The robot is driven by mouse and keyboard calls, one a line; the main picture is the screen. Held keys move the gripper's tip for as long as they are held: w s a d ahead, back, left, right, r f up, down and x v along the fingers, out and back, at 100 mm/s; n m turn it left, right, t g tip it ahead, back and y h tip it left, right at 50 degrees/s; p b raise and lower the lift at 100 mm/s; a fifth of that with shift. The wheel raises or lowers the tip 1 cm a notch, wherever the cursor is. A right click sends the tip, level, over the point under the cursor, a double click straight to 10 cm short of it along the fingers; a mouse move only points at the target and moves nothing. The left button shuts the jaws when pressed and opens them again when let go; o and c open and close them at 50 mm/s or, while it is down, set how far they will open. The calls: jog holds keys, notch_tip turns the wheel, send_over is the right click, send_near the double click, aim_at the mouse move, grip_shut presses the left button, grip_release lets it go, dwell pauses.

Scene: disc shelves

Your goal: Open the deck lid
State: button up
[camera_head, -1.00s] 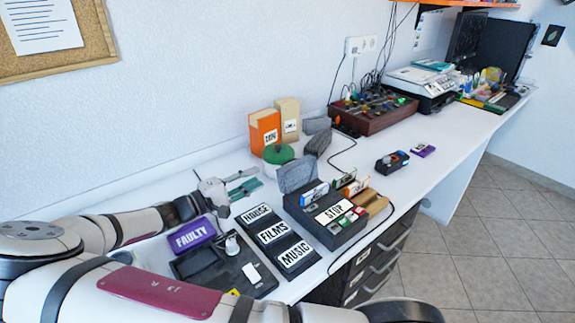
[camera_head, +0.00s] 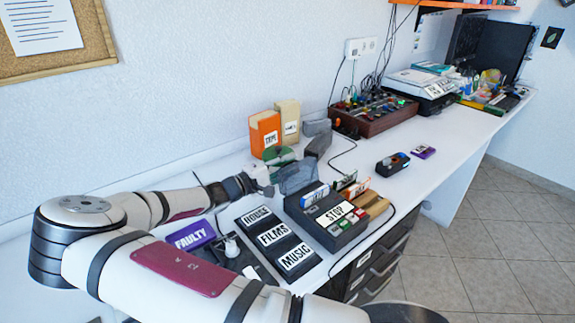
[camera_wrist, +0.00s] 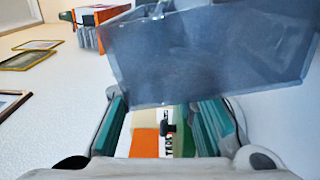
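The deck (camera_head: 327,219) is a dark box on the bench with a white STOP label and small coloured buttons. A grey, see-through lid panel (camera_head: 297,177) stands tilted up at its back left. My gripper (camera_head: 268,182) is just left of this panel in the head view. In the wrist view the panel (camera_wrist: 215,50) fills the upper right, across the ends of my teal fingers. My gripper (camera_wrist: 165,112) is open there, with a clear gap between its fingers. I cannot tell whether a finger touches the panel.
Label blocks HOUSE, FILMS and MUSIC (camera_head: 272,235) lie left of the deck. A purple FAULTY block (camera_head: 191,235) is lower left. An orange box (camera_head: 264,134), a green round item (camera_head: 279,155) and grey pieces (camera_head: 317,143) stand behind.

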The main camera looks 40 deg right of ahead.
grip_shut()
jog(key=s+r+m+p, duration=0.1)
jog(key=p, duration=0.2)
jog(key=shift+s+r, duration=0.2)
dwell(0.4)
